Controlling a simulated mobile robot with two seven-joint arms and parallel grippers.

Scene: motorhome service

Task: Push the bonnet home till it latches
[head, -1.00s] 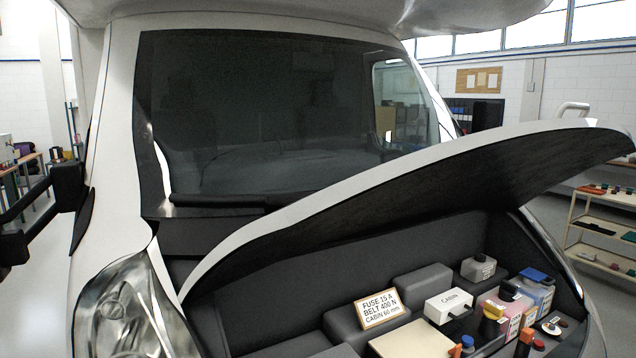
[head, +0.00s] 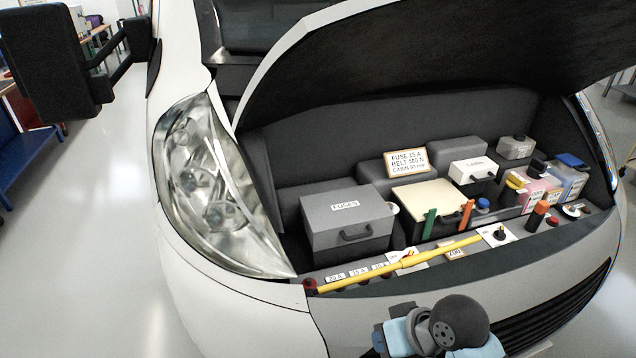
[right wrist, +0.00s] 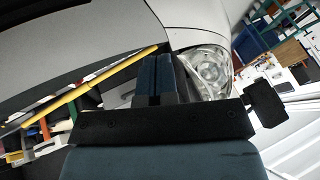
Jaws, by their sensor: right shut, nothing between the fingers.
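The bonnet (head: 420,62) stands raised over the front bay, its dark underside showing, well apart from the front sill. A yellow rod (head: 400,264) lies along the sill; it also shows in the right wrist view (right wrist: 85,90). My right gripper (head: 382,340) is low in front of the vehicle's nose, below the sill and apart from the bonnet. In the right wrist view its two fingers (right wrist: 153,76) are together with nothing between them. The latch cannot be made out. My left gripper is not in view.
The bay holds a grey fuse box (head: 345,218), a cream-lidded box (head: 428,203), a sign (head: 408,162) and several bottles at the right. Small green and orange items stand near the sill. The headlight (head: 215,185) is at the left. The floor (head: 100,250) there is clear.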

